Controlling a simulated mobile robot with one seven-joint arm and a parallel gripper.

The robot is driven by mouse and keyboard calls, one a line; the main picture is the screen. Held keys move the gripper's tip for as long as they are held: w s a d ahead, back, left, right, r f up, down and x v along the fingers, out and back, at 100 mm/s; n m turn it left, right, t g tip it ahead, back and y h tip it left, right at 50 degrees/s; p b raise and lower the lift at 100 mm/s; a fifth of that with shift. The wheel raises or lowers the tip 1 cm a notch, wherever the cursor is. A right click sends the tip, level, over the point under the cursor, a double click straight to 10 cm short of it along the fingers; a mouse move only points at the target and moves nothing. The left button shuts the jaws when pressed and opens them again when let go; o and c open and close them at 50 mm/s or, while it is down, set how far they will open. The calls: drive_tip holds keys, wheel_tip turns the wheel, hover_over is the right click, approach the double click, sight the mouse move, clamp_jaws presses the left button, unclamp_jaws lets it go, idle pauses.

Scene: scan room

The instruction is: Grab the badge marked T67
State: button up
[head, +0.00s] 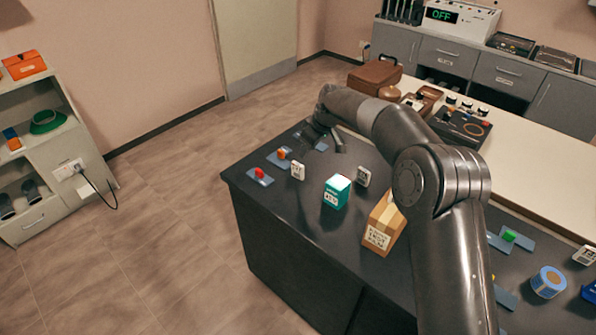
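No marking T67 is readable in this view. Small white tags with dark print stand on the dark counter, one at the left (297,170) and one further right (363,176); either could be a badge, but I cannot read them. Flat blue plates lie at the counter's far left corner, one with a red piece (260,174) and one with an orange piece (281,155). My gripper (325,143) is low over the far end of the counter, fingers pointing down and apart. It appears empty. Another blue plate (321,147) is partly hidden beneath it.
A teal box (336,191) and a tan wooden block with a label (382,225) stand on the dark counter (300,215). A blue tape roll (548,282) and a green piece on a blue plate (509,236) are at the right. A brown case (374,76) stands behind my arm.

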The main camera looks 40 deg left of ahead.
sight(299, 164)
drive_tip(key=x, duration=0.6)
drive_tip(key=shift+s+a+f, duration=0.1)
drive_tip(key=shift+s+a, duration=0.2)
drive_tip(key=shift+a, duration=0.1)
drive_tip(key=x, duration=0.5)
drive_tip(key=shift+w+d+f, duration=0.1)
drive_tip(key=shift+d+f, duration=0.05)
drive_tip(key=shift+f, duration=0.25)
clamp_jaws()
